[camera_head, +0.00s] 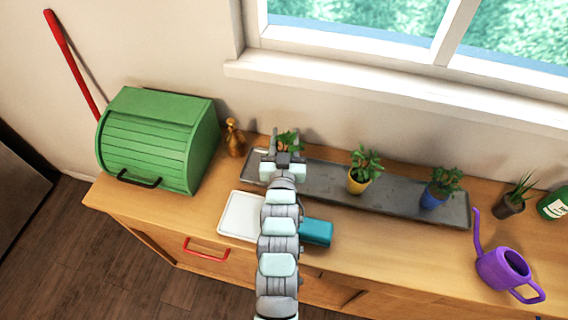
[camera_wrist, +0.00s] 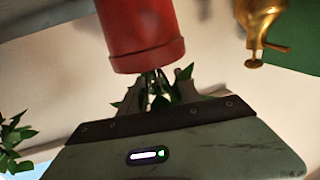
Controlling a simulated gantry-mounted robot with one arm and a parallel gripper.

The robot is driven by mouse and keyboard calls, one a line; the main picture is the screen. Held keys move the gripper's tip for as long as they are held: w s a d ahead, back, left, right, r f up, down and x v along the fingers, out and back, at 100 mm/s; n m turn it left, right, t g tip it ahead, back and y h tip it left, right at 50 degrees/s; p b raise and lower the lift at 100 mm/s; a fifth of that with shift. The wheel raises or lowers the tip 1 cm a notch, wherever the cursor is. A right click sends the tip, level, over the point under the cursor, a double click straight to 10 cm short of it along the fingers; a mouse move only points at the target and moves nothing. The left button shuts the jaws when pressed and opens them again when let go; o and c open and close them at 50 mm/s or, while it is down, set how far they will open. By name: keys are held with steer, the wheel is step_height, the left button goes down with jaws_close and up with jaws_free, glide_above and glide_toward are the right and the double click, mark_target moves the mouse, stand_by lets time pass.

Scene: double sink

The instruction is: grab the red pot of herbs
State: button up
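The red pot (camera_wrist: 143,30) shows in the wrist view, upside down in that picture, with green leaves (camera_wrist: 158,100) past its rim. In the head view only its leafy herbs (camera_head: 290,139) show clearly, at the left end of the grey tray; the pot is hidden behind my gripper (camera_head: 284,150). In the wrist view my gripper (camera_wrist: 160,84) is at the pot's rim, with its fingers apart and leaves and stems between them. I cannot tell whether the fingers touch the plant or pot.
The grey tray (camera_head: 320,184) also bears a yellow pot (camera_head: 358,184) and a blue pot (camera_head: 431,199). A brass dispenser (camera_head: 235,138) and green bread box (camera_head: 160,140) stand left. A white board (camera_head: 240,216), teal block (camera_head: 316,231) and purple watering can (camera_head: 500,266) are nearer the front.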

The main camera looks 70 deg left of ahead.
steer(key=shift+c, duration=0.6)
jaws_close()
stand_by(0.8)
